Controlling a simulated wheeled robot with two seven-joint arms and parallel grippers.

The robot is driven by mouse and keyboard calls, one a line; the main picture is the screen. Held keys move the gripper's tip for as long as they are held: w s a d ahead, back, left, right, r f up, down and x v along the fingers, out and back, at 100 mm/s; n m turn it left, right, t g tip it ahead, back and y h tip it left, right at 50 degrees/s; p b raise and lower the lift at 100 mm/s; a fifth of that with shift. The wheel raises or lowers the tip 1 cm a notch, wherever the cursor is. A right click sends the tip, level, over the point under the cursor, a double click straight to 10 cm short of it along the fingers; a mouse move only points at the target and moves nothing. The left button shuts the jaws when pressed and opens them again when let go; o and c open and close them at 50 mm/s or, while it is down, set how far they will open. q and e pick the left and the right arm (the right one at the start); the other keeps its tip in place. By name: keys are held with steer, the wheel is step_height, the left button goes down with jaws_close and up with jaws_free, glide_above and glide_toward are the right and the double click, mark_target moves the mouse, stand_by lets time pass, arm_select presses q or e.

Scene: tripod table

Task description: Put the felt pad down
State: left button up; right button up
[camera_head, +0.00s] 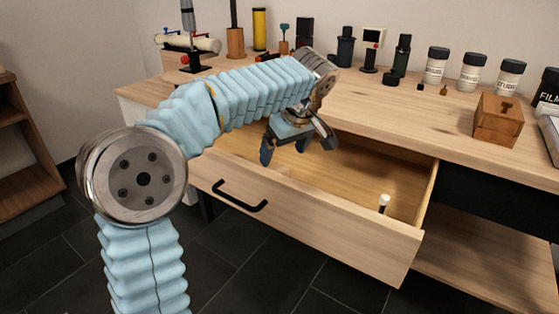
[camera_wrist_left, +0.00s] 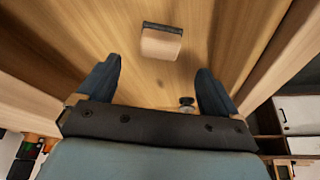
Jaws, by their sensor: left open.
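My left gripper (camera_head: 284,155) is open, with its two dark blue fingers spread over the left part of the open drawer (camera_head: 330,242). The left wrist view also shows the gripper (camera_wrist_left: 160,78), with nothing between the fingers. Past the fingertips, a small pale beige block with a dark strip along one edge (camera_wrist_left: 162,45) lies on the drawer's wooden floor. It looks like the felt pad, apart from the fingers. My left forearm and hand hide part of the drawer. My right gripper is not in view.
A small white-topped object (camera_head: 384,201) stands in the drawer's right part. Several labelled jars (camera_head: 471,72) and a small wooden box (camera_head: 498,119) stand on the tabletop (camera_head: 400,110) above. The drawer's front wall and sides border the gripper. The drawer's middle is clear.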

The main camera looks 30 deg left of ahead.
arm_select(q)
steer(key=shift+v, duration=1.75)
